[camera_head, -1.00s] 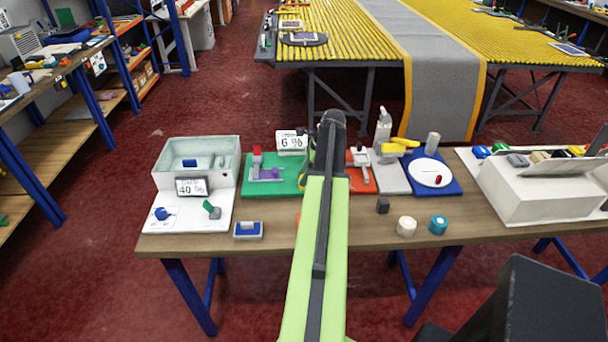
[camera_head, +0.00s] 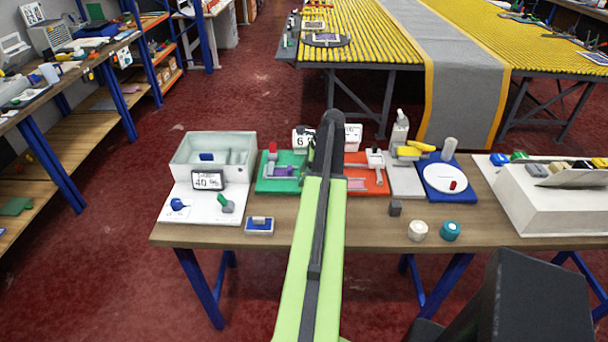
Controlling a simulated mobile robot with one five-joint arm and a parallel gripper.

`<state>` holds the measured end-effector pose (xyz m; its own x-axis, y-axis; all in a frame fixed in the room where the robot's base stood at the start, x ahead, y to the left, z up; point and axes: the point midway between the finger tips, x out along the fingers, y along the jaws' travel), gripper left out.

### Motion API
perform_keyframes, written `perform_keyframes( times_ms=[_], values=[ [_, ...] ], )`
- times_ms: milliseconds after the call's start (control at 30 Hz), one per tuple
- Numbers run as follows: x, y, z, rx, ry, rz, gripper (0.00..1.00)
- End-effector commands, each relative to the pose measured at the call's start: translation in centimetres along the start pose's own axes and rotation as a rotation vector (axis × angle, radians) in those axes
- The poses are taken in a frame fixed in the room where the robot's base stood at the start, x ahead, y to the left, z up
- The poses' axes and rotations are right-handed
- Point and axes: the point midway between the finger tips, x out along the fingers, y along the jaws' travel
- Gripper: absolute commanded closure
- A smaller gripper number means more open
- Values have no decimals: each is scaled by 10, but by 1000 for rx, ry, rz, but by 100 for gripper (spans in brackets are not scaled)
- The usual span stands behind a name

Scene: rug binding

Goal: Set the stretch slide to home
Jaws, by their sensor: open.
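Two slide-like fixtures stand on the wooden table. A green plate (camera_head: 268,184) carries a grey and purple slide with a red knob (camera_head: 273,149). A red plate (camera_head: 378,188) carries a slide with a white block (camera_head: 375,158). I cannot tell from the labels which one is the stretch slide. My green arm reaches over the table between them and covers part of both plates. My gripper (camera_head: 309,152) is mostly hidden behind the arm's dark elbow. Only a dark sliver of it shows, above the green plate, and no contact can be made out.
A grey bin (camera_head: 181,156) with a "40 %" sign stands at left. A blue-based block (camera_head: 260,226), a dark cube (camera_head: 395,208), a white roll (camera_head: 417,230) and a teal roll (camera_head: 450,231) lie along the front. A white box (camera_head: 560,205) stands at right.

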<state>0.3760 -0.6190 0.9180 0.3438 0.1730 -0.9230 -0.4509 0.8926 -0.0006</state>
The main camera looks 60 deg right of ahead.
Motion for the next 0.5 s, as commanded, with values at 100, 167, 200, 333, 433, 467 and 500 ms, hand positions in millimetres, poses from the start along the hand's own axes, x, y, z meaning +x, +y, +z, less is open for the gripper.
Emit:
perform_keyframes(
  times_ms=[100, 167, 200, 333, 433, 467, 500],
  values=[
    [-3, 0, -1, 2, 1, -1, 42],
    [-7, 0, -1, 3, 1, -1, 42],
    [-12, 0, -1, 3, 1, -1, 42],
    [-32, 0, 0, 4, 1, -2, 42],
    [-54, 0, 2, 4, 1, -2, 42],
    [-61, 0, 2, 3, 1, -2, 42],
    [-71, 0, 3, 3, 1, -1, 42]
  ],
)
